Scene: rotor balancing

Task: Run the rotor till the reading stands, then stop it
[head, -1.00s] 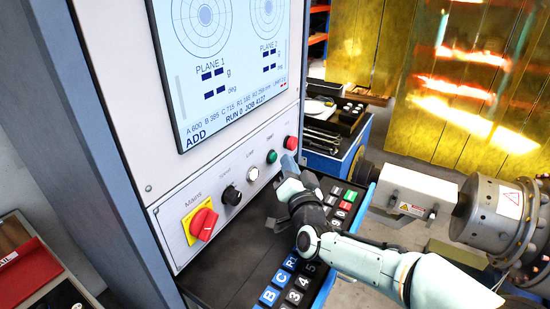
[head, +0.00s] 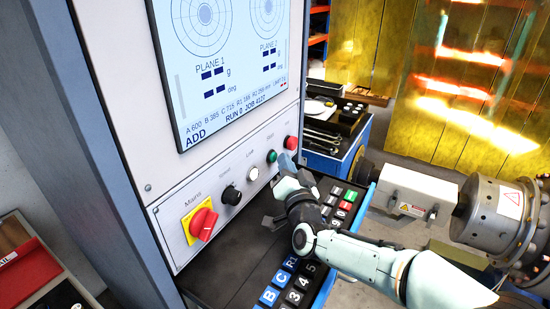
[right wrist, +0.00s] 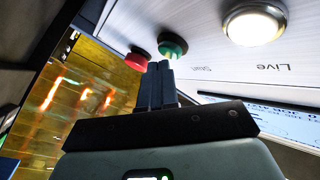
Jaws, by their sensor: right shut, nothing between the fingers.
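The balancing machine's screen (head: 220,70) shows Plane 1 and Plane 2 dials, with dashes for the values. On the panel below are a green button (head: 271,156) and a red button (head: 291,142). My right gripper (head: 284,165) is shut and empty, just beside the green button. In the right wrist view its fingertips (right wrist: 160,72) overlap the lower edge of the green button (right wrist: 172,44); I cannot tell whether they touch it. A grey drum-like part (head: 497,212), perhaps the rotor or its drive, is at right. My left gripper is not in view.
A red mains switch (head: 203,224), a black knob (head: 232,195) and a lit Live lamp (right wrist: 254,22) share the panel. A keypad (head: 290,283) lies under my right arm. A blue tool cart (head: 325,163) stands behind, before a yellow screen (head: 400,60).

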